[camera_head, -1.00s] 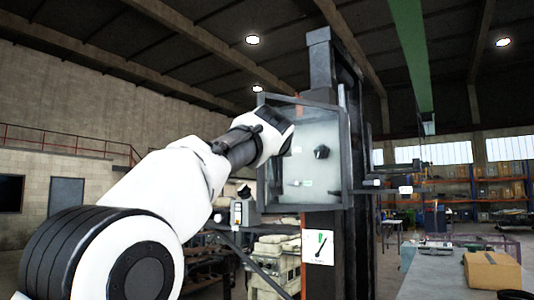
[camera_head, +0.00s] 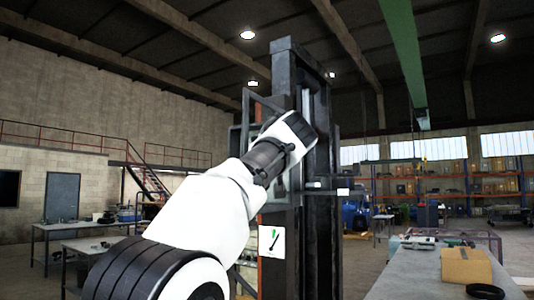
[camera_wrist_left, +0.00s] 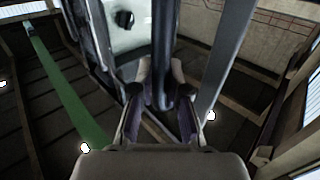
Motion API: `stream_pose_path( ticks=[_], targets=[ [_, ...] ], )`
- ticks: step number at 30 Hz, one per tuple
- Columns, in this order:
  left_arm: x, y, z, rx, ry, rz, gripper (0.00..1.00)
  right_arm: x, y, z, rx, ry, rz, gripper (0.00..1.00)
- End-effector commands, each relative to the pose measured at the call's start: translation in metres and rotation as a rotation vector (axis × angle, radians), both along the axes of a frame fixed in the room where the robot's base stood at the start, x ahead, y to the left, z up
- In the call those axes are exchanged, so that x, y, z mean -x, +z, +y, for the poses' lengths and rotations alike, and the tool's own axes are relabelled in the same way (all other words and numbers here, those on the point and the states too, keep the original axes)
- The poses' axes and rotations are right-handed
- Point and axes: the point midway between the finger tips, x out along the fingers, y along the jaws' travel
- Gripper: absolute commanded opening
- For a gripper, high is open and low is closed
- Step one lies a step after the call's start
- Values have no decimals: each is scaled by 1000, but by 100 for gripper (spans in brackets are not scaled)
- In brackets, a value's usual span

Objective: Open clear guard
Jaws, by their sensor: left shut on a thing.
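In the left wrist view my left gripper (camera_wrist_left: 160,98) is shut on a dark upright bar (camera_wrist_left: 164,45), which appears to be part of the guard's frame. A pale panel with a dark knob (camera_wrist_left: 124,19) shows behind it, to the left. In the head view the guard's dark frame (camera_head: 246,108) stands at the left side of the tall dark column (camera_head: 285,80). My left wrist covers much of it and hides the fingertips there. I cannot tell exactly how far the guard is swung. My right gripper is in neither view.
A white sign with a green mark (camera_head: 271,241) is on the column below the guard. A workbench with a cardboard box (camera_head: 466,267) stands at the right. Tables (camera_head: 60,228) stand at the far left. A green overhead beam (camera_head: 403,50) runs above.

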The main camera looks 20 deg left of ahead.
Motion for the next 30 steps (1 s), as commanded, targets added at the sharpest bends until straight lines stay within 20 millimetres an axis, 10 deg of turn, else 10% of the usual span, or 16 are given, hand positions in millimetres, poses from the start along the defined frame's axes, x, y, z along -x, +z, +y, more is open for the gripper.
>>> stream_pose_path(
  ticks=[10,13,30],
  targets=[
    [1,3,0,-1,-1,-5,0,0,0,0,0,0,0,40],
    [1,3,0,-2,-1,-5,41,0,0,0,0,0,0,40],
    [22,2,-15,-3,-1,0,41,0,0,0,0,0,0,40]
  ],
)
